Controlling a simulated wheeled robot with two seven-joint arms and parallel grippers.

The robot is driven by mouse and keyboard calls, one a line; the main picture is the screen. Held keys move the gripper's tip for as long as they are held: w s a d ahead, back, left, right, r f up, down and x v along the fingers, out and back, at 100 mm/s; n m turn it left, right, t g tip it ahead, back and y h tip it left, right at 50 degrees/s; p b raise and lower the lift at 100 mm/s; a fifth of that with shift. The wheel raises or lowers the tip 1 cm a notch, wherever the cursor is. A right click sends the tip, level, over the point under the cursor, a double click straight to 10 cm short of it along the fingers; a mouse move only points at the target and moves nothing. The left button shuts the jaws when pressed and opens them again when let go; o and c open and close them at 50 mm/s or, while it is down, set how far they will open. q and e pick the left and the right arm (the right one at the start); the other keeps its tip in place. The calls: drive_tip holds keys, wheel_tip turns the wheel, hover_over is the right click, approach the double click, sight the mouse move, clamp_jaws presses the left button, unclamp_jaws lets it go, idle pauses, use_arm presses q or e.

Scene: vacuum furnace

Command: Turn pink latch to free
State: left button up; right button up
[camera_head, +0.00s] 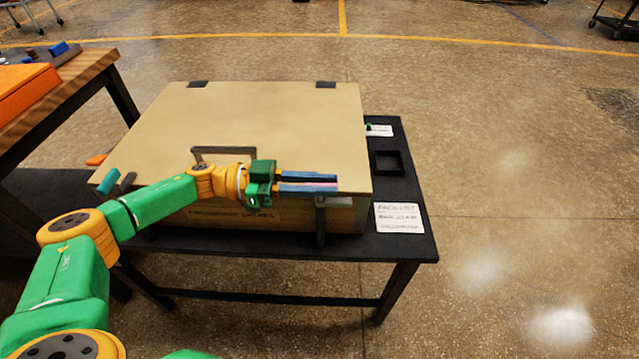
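The furnace is a box with a tan lid (240,115) on a black table. My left gripper (310,183) reaches over the lid's front right part, its blue fingers pointing right. A thin pink strip, apparently the pink latch (312,184), shows between the two fingers. The fingers lie close along it and hide most of it; I cannot tell whether they press on it. A dark upright bar (320,228) and a pale grey piece (335,201) show on the box front just below the fingers. My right gripper is not in view.
A dark handle (224,151) stands on the lid behind my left wrist. A teal-ended lever (108,182) is at the box's left. A black open tray (390,163) and a white label card (398,217) lie on the table's right. A wooden table (85,68) stands at left.

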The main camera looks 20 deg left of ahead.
use_arm(q)
drive_tip(key=shift+o, duration=1.3)
drive_tip(key=shift+a+f, duration=0.15)
drive_tip(key=shift+a, duration=0.2)
drive_tip(key=b+v, duration=0.1)
drive_tip(key=v, duration=0.5)
drive_tip(key=shift+s+a, duration=0.15)
